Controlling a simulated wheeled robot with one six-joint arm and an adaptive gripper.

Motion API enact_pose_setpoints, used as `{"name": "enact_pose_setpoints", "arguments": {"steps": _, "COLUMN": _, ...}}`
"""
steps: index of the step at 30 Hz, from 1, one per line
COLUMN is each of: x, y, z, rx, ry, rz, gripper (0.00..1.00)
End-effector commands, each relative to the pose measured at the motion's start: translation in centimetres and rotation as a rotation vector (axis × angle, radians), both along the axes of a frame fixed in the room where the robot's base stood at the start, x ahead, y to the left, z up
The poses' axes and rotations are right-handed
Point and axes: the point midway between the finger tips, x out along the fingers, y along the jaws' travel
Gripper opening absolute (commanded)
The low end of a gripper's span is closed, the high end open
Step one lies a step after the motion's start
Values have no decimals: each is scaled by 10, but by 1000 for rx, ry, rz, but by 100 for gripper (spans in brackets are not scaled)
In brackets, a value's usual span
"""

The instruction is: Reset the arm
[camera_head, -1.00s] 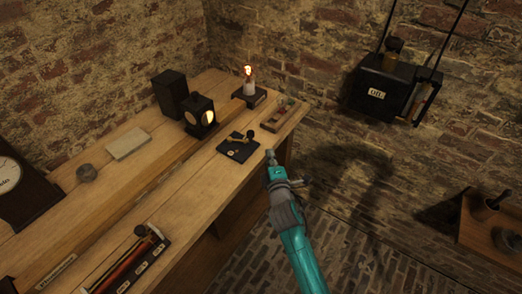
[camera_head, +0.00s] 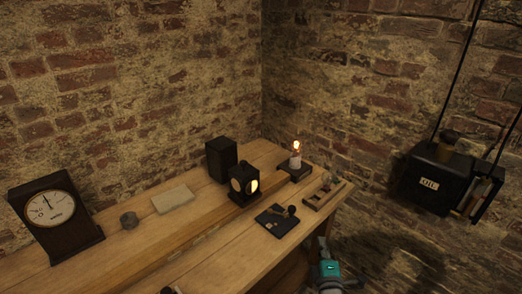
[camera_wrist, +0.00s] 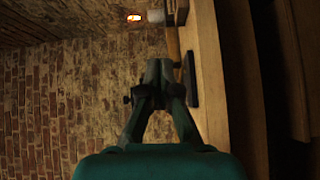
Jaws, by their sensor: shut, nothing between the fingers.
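My gripper (camera_wrist: 160,72) shows in the wrist view with its two fingers together and nothing between them. In the head view my gripper (camera_head: 322,243) is at the bottom, right of the centre, beside the right front edge of the wooden bench (camera_head: 150,262). The teal part of my arm lies just below it, and the rest of the arm is cut off by the picture's edge. The gripper appears apart from the things on the bench.
A dark box (camera_head: 436,178) hangs at the right wall. The floor right of the bench looks clear.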

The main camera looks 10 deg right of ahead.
Motion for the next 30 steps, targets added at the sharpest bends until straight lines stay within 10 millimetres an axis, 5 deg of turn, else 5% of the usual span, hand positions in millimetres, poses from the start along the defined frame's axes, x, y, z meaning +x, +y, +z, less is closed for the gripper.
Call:
{"name": "enact_pose_setpoints", "arguments": {"steps": 5, "x": -26, "y": 10, "z": -16, "rx": 70, "ry": 1, "rz": 17, "gripper": 0}}
{"name": "enact_pose_setpoints", "arguments": {"steps": 16, "x": -156, "y": 54, "z": -61, "rx": 453, "ry": -2, "rz": 73, "gripper": 0}}
{"name": "enact_pose_setpoints", "arguments": {"steps": 30, "x": -318, "y": 90, "z": -55, "rx": 969, "ry": 7, "rz": 70, "gripper": 0}}
